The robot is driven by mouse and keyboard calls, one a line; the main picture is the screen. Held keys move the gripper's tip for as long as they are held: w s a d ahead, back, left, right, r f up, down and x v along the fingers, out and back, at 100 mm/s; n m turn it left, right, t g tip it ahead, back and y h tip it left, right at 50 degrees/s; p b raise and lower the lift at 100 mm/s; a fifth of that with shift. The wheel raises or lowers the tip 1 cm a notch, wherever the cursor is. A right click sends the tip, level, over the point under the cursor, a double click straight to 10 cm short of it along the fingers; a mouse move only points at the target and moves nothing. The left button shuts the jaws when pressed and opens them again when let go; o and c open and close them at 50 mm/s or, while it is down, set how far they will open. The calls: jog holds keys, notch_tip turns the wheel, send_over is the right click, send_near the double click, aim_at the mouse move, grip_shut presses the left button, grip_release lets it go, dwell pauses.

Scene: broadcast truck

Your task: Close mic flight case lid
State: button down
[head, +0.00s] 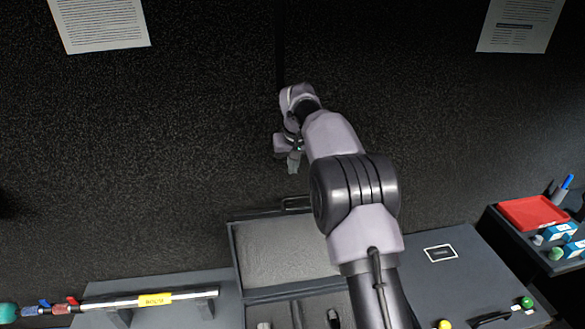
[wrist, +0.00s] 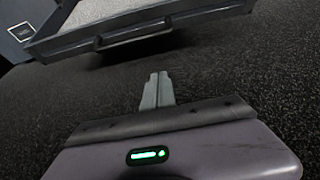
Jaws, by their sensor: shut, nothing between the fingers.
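The mic flight case (head: 318,307) stands on the counter at the bottom middle of the head view. Its lid (head: 285,250) is open and tilted up towards the dark wall, with grey foam facing me. A handle (head: 297,204) sits on the lid's far edge; it also shows in the wrist view (wrist: 133,38). My gripper (head: 293,162) is shut and empty, in front of the wall, above and beyond the lid's handle edge. In the wrist view its closed fingers (wrist: 157,90) are apart from the lid. My arm hides part of the case's right side.
A boom pole with a yellow label (head: 155,299) lies on supports at the left. A red tray (head: 533,213) and small blue boxes (head: 560,232) stand on the right. A framed label (head: 440,253) lies on the counter right of the case. The dark wall is close behind.

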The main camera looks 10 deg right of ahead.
jog(key=f, duration=0.5)
jog(key=s+f+b, duration=0.1)
jog(key=f, duration=0.2)
jog(key=shift+f, duration=0.2)
